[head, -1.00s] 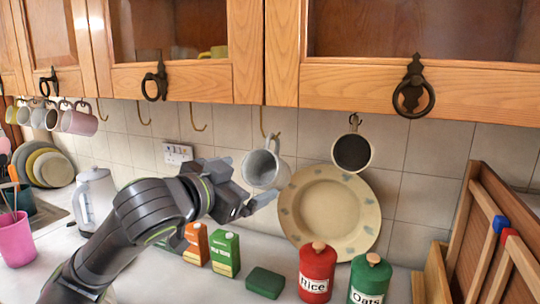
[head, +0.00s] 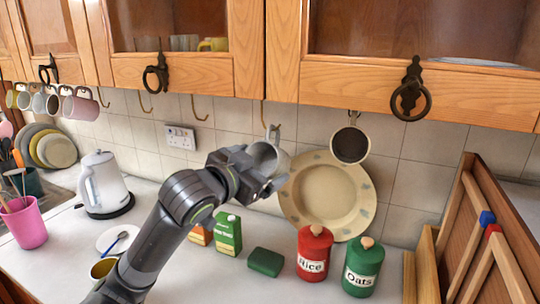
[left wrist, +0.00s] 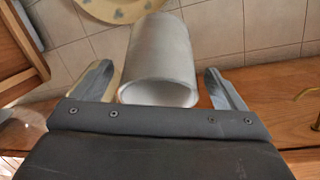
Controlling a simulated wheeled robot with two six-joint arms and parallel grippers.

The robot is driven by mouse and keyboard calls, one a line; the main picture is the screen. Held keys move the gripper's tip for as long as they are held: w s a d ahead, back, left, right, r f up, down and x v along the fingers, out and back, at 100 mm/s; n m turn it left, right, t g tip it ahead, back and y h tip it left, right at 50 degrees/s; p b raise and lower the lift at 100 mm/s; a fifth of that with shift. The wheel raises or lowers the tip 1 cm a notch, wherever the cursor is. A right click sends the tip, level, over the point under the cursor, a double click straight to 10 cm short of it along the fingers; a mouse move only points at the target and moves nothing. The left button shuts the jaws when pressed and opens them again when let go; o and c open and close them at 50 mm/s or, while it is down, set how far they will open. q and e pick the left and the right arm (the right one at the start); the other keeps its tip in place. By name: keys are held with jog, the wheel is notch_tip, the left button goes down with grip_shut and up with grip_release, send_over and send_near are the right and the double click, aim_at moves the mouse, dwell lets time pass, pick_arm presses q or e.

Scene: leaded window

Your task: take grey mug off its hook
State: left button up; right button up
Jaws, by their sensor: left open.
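The grey mug (head: 270,152) hangs by its handle below a brass hook (head: 263,114) under the wall cabinet. My left gripper (head: 264,178) is at the mug and hides its lower part in the head view. In the left wrist view, the mug (left wrist: 160,62) lies between the two spread fingers of my left gripper (left wrist: 162,88), its round opening towards the camera. A gap shows on each side, wider on the right. The gripper is open. My right gripper is not in view.
A dark-faced mug (head: 350,144) hangs to the right, with a patterned plate (head: 327,200) standing behind. Below are a red Rice canister (head: 313,255), a green Oats canister (head: 362,270) and a green block (head: 266,262). Empty hooks are to the left.

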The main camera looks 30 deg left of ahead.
aim_at(270, 153)
pick_arm(q)
jog(key=shift+w+d+f, duration=0.15)
jog(key=shift+w, duration=1.05)
jog(key=shift+s, duration=0.1)
jog(key=shift+c, duration=0.4)
jog(key=c, duration=1.2)
